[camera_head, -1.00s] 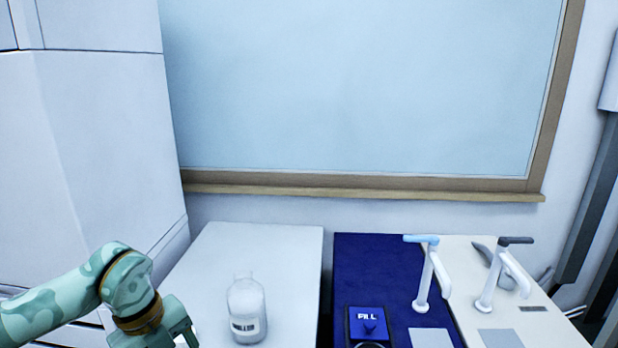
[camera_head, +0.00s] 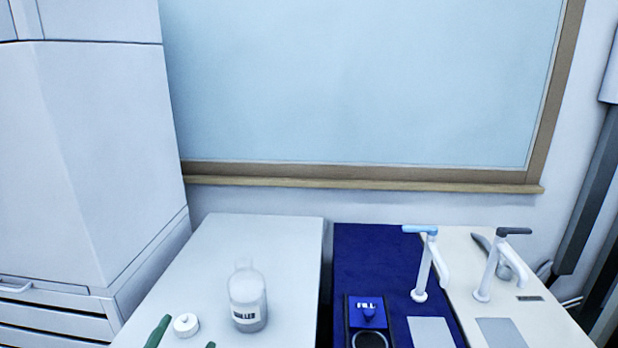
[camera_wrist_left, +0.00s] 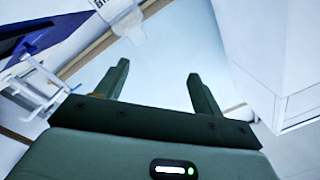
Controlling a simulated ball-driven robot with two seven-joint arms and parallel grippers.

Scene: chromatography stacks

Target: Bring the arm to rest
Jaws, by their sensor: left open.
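My left gripper (camera_head: 184,340) shows only as two green fingertips at the bottom edge of the head view; the rest of the arm is out of that picture. In the left wrist view its two fingers (camera_wrist_left: 160,85) stand wide apart with nothing between them. A clear bottle (camera_head: 248,304) with a white label stands upright on the pale table, to the right of the fingertips and apart from them. Part of it shows at the top of the wrist view (camera_wrist_left: 128,22). A small round white cap (camera_head: 186,325) lies on the table, between the fingertips in the picture. My right gripper is out of view.
A blue mat (camera_head: 370,255) carries a black-and-blue FILL fixture (camera_head: 367,312). Two taps, one blue-topped (camera_head: 424,265) and one grey-topped (camera_head: 497,262), stand at the right. A white cabinet (camera_head: 90,150) rises at the left. The pale table's back (camera_head: 255,235) is clear.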

